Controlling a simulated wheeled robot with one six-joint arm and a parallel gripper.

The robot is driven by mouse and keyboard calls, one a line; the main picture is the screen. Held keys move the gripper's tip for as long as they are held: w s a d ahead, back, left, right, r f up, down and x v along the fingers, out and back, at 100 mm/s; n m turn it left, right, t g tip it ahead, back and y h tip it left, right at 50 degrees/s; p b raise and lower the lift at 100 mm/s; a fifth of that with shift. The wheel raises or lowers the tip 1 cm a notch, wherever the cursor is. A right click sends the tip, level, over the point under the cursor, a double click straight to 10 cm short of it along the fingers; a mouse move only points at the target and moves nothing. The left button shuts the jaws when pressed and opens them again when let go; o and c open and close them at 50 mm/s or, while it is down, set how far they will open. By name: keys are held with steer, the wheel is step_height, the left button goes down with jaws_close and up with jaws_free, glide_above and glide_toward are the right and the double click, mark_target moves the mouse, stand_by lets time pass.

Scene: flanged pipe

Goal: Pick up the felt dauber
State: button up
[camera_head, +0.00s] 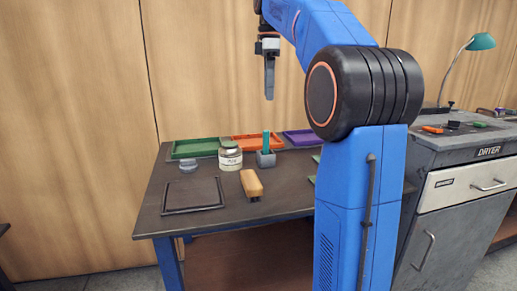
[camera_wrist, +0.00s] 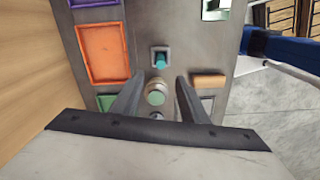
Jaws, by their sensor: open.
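A teal-green upright stick (camera_head: 266,141), which looks like the felt dauber, stands in a small grey square holder (camera_head: 266,159) on the workbench. In the wrist view the teal stick (camera_wrist: 160,60) shows from above in its holder, just beyond my fingertips. My gripper (camera_head: 269,97) points down, high above the bench. Its two fingers (camera_wrist: 160,79) are apart with nothing between them. In the wrist view a round jar shows between and below the fingers.
The labelled jar (camera_head: 230,157), a small grey tin (camera_head: 188,166) and a tan block (camera_head: 251,184) stand near the holder. Green (camera_head: 196,147), orange (camera_head: 258,142) and purple (camera_head: 302,137) trays line the back. A dark framed mat (camera_head: 194,195) lies front left. A grey dryer cabinet (camera_head: 455,195) stands right.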

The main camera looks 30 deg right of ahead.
glide_above(266, 140)
steer(key=d, duration=0.1)
steer(key=f, duration=1.2)
steer(key=shift+w+d, duration=0.15)
steer(key=shift+w, duration=0.25)
steer(key=shift+w+a+f, duration=0.1)
steer(key=shift+a+f, duration=0.05)
steer(key=shift+f, duration=1.15)
steer(key=shift+a+f, duration=0.15)
steer(key=shift+f, duration=1.15)
jaws_close()
